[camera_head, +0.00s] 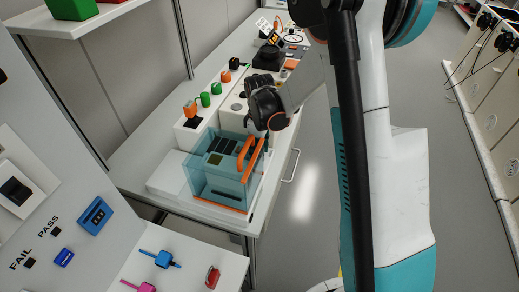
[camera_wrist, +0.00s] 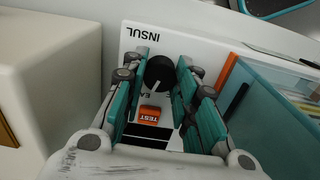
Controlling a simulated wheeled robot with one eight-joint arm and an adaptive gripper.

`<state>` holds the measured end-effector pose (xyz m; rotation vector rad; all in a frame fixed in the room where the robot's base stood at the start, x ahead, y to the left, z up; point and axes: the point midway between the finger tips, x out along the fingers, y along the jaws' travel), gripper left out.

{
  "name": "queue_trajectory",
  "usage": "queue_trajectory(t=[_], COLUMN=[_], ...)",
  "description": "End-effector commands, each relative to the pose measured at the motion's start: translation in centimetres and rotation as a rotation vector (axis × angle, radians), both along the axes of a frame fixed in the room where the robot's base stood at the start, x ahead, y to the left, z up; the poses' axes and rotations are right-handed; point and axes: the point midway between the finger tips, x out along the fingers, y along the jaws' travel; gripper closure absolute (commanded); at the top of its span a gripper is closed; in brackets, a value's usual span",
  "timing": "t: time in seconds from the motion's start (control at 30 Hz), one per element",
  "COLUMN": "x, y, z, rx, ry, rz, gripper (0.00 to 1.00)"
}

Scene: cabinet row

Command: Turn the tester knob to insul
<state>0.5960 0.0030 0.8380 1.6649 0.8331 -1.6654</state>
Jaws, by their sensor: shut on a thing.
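The tester knob (camera_wrist: 159,70) is round and black, in the upper middle of the wrist view, with a white pointer line slanting down and slightly left. The black label INSUL (camera_wrist: 143,34) is printed above it on the white panel. Another label (camera_wrist: 145,94), mostly hidden, lies just below the knob. My gripper (camera_wrist: 161,66) has its two green-padded fingers on either side of the knob and is shut on it. An orange TEST button (camera_wrist: 150,113) sits below, between the fingers. In the head view my gripper (camera_head: 266,118) hides the knob.
A clear teal box (camera_head: 206,185) with an orange handle stands on the bench close to my gripper; its teal wall (camera_wrist: 262,100) is right of the fingers in the wrist view. The aisle floor (camera_head: 310,170) is clear.

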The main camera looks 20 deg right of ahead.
Motion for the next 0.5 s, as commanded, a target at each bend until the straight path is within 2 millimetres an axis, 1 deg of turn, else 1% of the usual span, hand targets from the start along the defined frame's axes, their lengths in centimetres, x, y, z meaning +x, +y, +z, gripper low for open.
queue_trajectory(t=[0.5], x=[0.02], y=[0.03], z=[0.01], rx=[0.0], ry=[-0.001], rz=[-0.489], gripper=[0.97])
